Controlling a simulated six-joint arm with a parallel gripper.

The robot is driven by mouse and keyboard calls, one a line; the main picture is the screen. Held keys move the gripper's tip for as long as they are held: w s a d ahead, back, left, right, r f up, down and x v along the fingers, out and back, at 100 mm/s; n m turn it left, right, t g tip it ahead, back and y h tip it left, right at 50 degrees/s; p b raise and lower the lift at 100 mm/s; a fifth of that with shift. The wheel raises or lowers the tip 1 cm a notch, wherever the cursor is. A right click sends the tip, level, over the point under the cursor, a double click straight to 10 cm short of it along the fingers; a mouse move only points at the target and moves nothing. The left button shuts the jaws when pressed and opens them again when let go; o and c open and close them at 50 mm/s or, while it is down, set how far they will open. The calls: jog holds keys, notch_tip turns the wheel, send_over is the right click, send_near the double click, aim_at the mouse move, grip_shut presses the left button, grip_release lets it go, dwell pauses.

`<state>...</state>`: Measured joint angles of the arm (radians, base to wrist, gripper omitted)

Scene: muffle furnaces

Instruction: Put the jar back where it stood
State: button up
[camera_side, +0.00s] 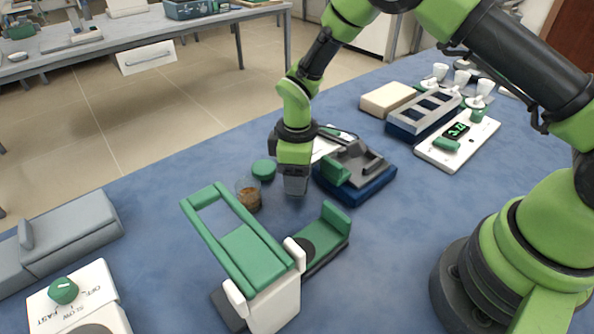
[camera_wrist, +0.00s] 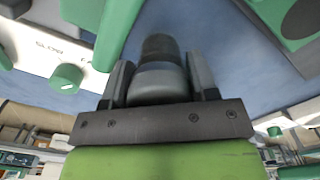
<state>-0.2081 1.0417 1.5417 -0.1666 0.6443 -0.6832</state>
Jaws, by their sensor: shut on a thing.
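My gripper (camera_side: 295,186) points down over the blue table in the side view, just right of a small glass jar with brown contents (camera_side: 248,196). That jar looks upright beside the green-framed device (camera_side: 243,250). In the wrist view my gripper (camera_wrist: 160,62) is shut on a grey round thing with a darker, narrower end (camera_wrist: 158,84). The fingers hide the held thing in the side view, and I cannot tell whether it is a jar. A low green round piece, perhaps a lid (camera_side: 264,169), lies behind the glass jar.
A blue-based grey device (camera_side: 360,182) stands close right of my gripper. A white panel with a green display (camera_side: 458,140), a slotted rack (camera_side: 424,115) and white cups (camera_side: 461,78) are farther right. A white box with a green knob (camera_side: 75,296) is front left.

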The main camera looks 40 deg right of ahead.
jog(key=shift+f, duration=0.2)
jog(key=shift+f, duration=0.25)
jog(key=o, duration=1.4)
jog(key=shift+r, duration=0.1)
jog(key=shift+r, duration=3.85)
